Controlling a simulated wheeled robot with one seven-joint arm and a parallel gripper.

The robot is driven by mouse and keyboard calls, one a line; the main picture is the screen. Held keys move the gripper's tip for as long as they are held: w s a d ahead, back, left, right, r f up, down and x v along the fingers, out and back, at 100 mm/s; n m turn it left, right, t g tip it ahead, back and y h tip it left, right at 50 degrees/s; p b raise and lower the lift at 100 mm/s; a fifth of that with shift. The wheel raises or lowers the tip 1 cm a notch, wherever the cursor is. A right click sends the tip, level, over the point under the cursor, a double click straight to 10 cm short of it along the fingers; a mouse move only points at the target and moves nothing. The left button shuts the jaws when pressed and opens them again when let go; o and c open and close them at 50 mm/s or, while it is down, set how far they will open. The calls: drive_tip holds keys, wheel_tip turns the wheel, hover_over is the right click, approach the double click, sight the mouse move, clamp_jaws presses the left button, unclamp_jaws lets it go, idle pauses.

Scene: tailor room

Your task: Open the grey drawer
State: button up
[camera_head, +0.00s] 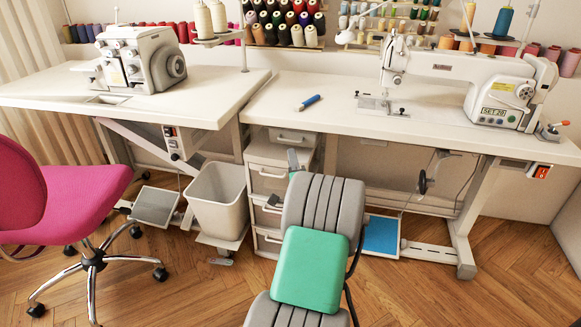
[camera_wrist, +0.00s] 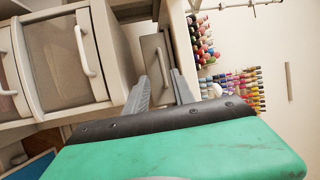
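The drawer unit (camera_head: 252,200) stands under the right table, with several drawers stacked in it. The grey drawer (camera_head: 292,136) is the top one, just below the tabletop, and looks shut. In the wrist view, the grey drawer's front (camera_wrist: 150,45) is a narrow panel with a slim handle (camera_wrist: 163,66). My gripper (camera_wrist: 160,85) is open, its two grey fingers spread and pointing at that panel. The handle shows between the fingertips; I cannot tell whether they touch it. In the head view, my arm hides the unit's right side and most of my gripper.
Below are pale drawers with white handles (camera_wrist: 80,50). A grey waste bin (camera_head: 218,200) stands left of the unit, and a pink chair (camera_head: 75,200) farther left. The tabletop (camera_head: 345,117) overhangs the unit and holds a white sewing machine (camera_head: 470,75). A blue pedal (camera_head: 381,235) is at right.

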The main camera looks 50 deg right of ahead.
sight(290, 144)
drive_tip(key=x, duration=0.7)
drive_tip(key=shift+w+d+r, duration=0.1)
drive_tip(key=shift+d+r, duration=0.15)
drive_tip(key=shift+d, duration=0.15)
clamp_jaws()
idle(0.9)
